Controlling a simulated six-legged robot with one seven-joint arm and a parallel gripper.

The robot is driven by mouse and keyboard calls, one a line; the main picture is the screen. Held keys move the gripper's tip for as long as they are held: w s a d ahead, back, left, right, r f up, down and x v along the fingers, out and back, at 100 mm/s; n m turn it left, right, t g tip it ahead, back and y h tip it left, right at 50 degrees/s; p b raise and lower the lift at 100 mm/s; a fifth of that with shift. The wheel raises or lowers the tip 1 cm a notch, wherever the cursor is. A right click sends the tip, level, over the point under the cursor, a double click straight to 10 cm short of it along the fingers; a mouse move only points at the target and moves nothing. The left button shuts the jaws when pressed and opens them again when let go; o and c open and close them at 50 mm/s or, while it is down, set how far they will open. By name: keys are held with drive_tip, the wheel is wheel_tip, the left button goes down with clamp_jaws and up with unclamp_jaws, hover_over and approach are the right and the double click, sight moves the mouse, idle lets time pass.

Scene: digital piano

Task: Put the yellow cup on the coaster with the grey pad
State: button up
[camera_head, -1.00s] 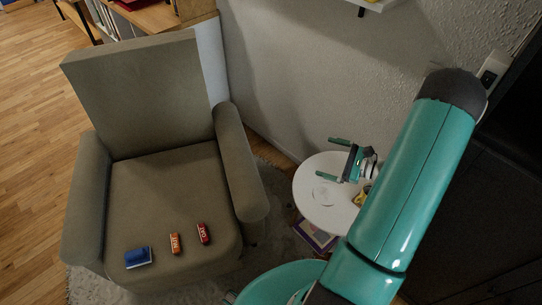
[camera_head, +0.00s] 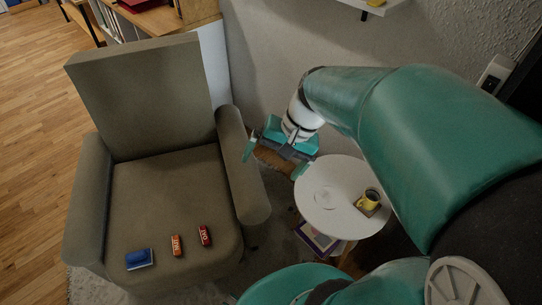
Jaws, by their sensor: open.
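The yellow cup (camera_head: 371,196) stands upright at the right side of a small round white table (camera_head: 338,225). It is on or against a small tan, square-looking piece (camera_head: 365,208), perhaps a coaster; its pad colour is too small to tell. A pale round disc (camera_head: 323,196), perhaps another coaster, lies bare near the table's middle. I cannot tell which has a grey pad. My gripper (camera_head: 272,166) is open and empty, left of the table's far edge and apart from the cup, near the armchair's arm.
A grey-brown armchair (camera_head: 160,180) stands left of the table, with a blue item (camera_head: 139,259), an orange item (camera_head: 177,246) and a red item (camera_head: 205,236) on its seat. A white wall shelf (camera_head: 366,6) with something yellow is at the top. Books lie under the table.

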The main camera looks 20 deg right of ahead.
drive_tip(key=s+a+r+n+t+h, duration=0.2)
drive_tip(key=s+r+n+t+h, duration=0.2)
drive_tip(key=s+r+n, duration=0.1)
wheel_tip(320, 180, up, 2)
drive_tip(key=shift+s+a+r+n+h, duration=0.25)
drive_tip(key=shift+a+n+h, duration=0.1)
drive_tip(key=shift+n, duration=0.25)
